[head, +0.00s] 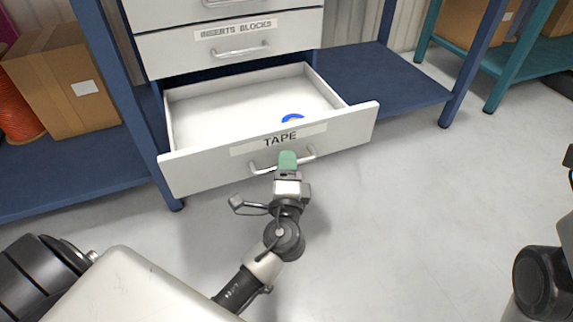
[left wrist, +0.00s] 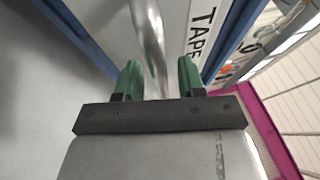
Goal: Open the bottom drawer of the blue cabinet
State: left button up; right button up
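The bottom drawer (head: 345,128) of the blue cabinet (head: 401,78) is labelled TAPE and is pulled well out, its inside showing. A blue ring-shaped item, partly hidden by the drawer front, lies in it. My left gripper (head: 287,160) is at the drawer's metal bar handle (head: 309,155). In the left wrist view, the handle (left wrist: 150,40) runs between the two green fingers of the left gripper (left wrist: 158,78). The fingers stand apart, with a visible gap beside the bar. My right gripper is not in view; only dark arm parts show at the right edge.
A shut drawer labelled INSERTS BLOCKS (head: 290,40) is above the open one. A cardboard box (head: 62,85) and an orange reel (head: 15,115) sit on the blue shelf at left. A teal rack (head: 500,72) stands at back right. The floor (head: 420,190) right of the drawer is clear.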

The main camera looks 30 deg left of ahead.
pick_arm(q)
jog(key=p+v, duration=0.1)
jog(key=v, duration=0.9)
jog(key=shift+s, duration=0.35)
jog(key=shift+d+f, duration=0.1)
jog(key=shift+d, duration=0.05)
